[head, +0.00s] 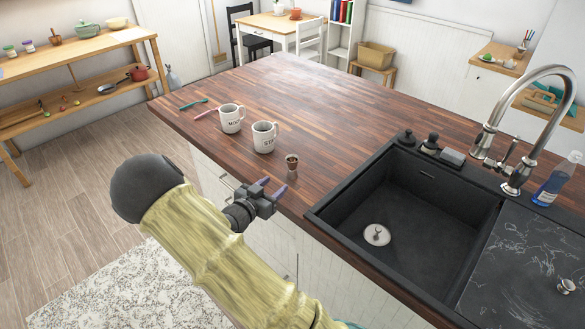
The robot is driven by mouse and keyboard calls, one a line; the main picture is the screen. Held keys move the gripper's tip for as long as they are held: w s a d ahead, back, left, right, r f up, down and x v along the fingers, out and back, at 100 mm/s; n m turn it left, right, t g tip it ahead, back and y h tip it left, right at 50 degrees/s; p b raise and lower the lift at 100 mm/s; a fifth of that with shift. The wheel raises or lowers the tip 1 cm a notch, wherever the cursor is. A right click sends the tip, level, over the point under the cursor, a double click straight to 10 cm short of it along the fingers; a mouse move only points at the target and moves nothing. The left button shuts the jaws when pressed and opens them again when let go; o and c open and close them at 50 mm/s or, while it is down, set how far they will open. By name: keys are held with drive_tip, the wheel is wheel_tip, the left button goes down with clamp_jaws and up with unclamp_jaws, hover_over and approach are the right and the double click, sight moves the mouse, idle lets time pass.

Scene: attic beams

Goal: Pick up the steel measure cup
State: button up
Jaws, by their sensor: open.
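The steel measure cup (292,163) is small and stands upright on the wooden counter, left of the sink and near the front edge. It looks like a narrow-waisted metal jigger. My gripper (272,188) is open and empty, with its purple-tipped fingers at the counter's front edge. It is just below and left of the cup in the picture, apart from it. Nothing hides the cup.
Two white mugs with dark lettering, one (264,137) nearer the cup and one (231,119) farther left, stand on the counter (330,110). A black sink (400,205) with a tall faucet (520,120) is at the right.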

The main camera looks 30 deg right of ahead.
sight(290, 171)
drive_tip(key=x, duration=0.4)
drive_tip(key=shift+w+d+p, duration=0.2)
drive_tip(key=shift+p, duration=0.1)
drive_tip(key=shift+d, duration=0.1)
drive_tip(key=shift+w+d, duration=0.2)
drive_tip(key=shift+d, duration=0.1)
drive_tip(key=p+x, duration=0.1)
drive_tip(key=x, duration=0.3)
drive_tip(key=shift+w+d+p, duration=0.15)
drive_tip(key=shift+p, duration=0.15)
drive_tip(key=c, duration=1.1)
drive_tip(key=shift+o, duration=0.2)
